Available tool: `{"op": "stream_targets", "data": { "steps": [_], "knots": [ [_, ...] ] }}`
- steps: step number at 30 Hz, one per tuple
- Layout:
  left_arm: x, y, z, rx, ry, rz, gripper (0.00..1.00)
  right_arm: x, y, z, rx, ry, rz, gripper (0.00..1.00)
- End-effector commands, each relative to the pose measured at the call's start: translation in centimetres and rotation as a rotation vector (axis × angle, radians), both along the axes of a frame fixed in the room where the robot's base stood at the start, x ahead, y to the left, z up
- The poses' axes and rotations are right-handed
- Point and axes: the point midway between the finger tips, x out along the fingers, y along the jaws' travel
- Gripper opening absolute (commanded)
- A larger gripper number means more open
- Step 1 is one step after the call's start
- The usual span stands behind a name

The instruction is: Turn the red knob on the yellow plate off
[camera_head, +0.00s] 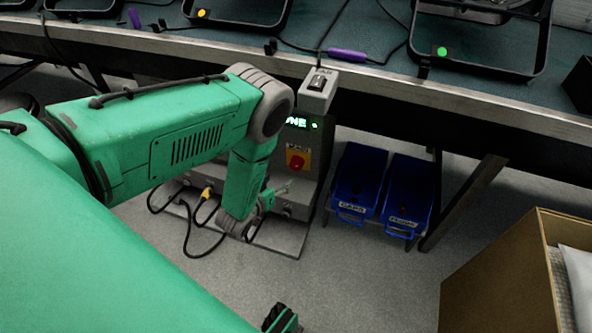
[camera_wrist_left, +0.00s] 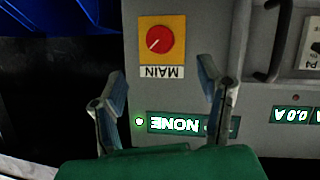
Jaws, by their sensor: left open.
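The red knob (camera_head: 297,161) sits on a yellow plate (camera_head: 290,150) on the front of a grey power box under the bench. In the left wrist view the red knob (camera_wrist_left: 160,39) is round with a white mark slanting to the lower left. The yellow plate (camera_wrist_left: 179,58) has an upside-down MAIN label below it. My left gripper (camera_head: 277,191) is low in front of the box. In the wrist view my left gripper (camera_wrist_left: 163,88) is open and empty, its fingers apart, with the knob beyond their tips.
A lit NONE display (camera_wrist_left: 175,124) is on the box. Two blue bins (camera_head: 357,185) stand right of it. A cardboard box (camera_head: 500,270) is at the lower right. The bench edge (camera_head: 450,95) runs above. A black cable (camera_head: 188,225) lies on the floor.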

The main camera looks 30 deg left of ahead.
Motion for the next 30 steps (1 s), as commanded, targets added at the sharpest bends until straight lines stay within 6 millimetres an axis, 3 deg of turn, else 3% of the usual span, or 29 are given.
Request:
{"op": "stream_targets", "data": {
  "steps": [9, 15, 21, 30],
  "knots": [
    [6.3, 0.4, -2.8, 0.001, -0.002, -0.001, 0.61, 0.0, 0.0, -3.4, 0.000, -0.001, 0.000, 0.40],
    [9.5, 0.8, -4.1, 0.002, 0.000, -0.001, 0.61, 0.0, 0.0, -5.0, 0.000, -0.001, 0.000, 0.40],
    [11.1, 0.9, -4.5, 0.001, 0.001, 0.000, 0.61, 0.0, 0.0, -5.7, 0.000, -0.001, 0.000, 0.40],
    [11.4, 1.0, -4.5, 0.002, 0.003, 0.000, 0.61, 0.0, 0.0, -5.7, 0.000, -0.001, -0.001, 0.40]
  ]
}}
